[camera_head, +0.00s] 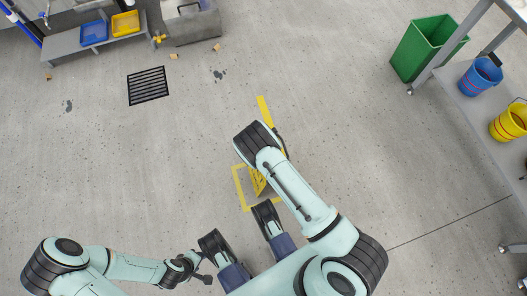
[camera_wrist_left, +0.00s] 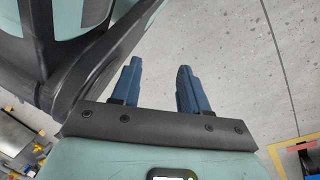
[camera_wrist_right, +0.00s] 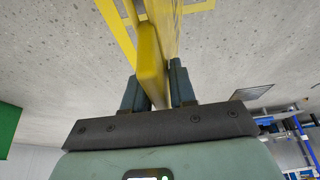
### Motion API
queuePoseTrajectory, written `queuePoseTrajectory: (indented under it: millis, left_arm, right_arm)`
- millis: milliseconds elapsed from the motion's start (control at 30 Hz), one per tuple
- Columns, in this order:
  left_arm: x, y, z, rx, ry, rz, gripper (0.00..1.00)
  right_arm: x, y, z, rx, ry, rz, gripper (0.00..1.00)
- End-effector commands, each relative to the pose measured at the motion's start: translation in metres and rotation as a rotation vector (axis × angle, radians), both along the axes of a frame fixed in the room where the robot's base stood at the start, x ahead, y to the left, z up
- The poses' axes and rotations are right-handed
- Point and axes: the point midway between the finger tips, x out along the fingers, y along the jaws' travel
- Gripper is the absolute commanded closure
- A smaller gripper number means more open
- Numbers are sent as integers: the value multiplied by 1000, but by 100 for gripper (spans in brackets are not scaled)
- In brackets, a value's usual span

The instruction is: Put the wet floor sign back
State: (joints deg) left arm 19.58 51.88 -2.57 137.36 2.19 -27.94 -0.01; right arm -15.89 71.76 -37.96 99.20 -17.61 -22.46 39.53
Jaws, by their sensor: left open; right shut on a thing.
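The yellow wet floor sign (camera_head: 258,181) shows partly in the head view, with dark print on it, beside and behind my right arm. It is by a yellow outlined square (camera_head: 239,187) on the floor; whether it touches the floor is unclear. In the right wrist view my right gripper (camera_wrist_right: 158,85) is shut on the yellow sign (camera_wrist_right: 150,55), whose edge runs up between the fingers. The head view hides that gripper behind the arm. My left gripper (camera_wrist_left: 159,78) is open and empty in the left wrist view, away from the sign.
A yellow strip (camera_head: 265,110) shows just beyond my right arm; I cannot tell whether it is sign or tape. A floor drain (camera_head: 149,86) lies left. A green bin (camera_head: 425,47) and a shelf with blue (camera_head: 481,76) and yellow (camera_head: 511,122) buckets stand right. Mid-floor is mostly clear.

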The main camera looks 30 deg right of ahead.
Motion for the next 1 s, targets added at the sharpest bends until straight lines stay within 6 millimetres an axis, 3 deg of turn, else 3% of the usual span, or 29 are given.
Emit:
queuePoseTrajectory:
  millis: [433,467,500,533,867,1000]
  left_arm:
    - [-6,1,-5,-2,21,1,56]
    - [-7,1,-4,-2,21,1,56]
    - [-6,1,-4,-2,21,1,56]
    - [-6,1,-4,-1,20,2,56]
    - [-4,0,-2,-1,13,1,56]
    - [9,-1,9,0,-30,-3,56]
  right_arm:
    - [1,0,-6,1,-3,-1,100]
    - [1,0,-6,0,-2,-1,65]
    - [1,0,-5,0,-2,-1,52]
    - [1,0,-5,0,-2,0,49]
    - [1,0,-3,0,-2,0,49]
    - [-5,2,14,1,-3,-1,49]
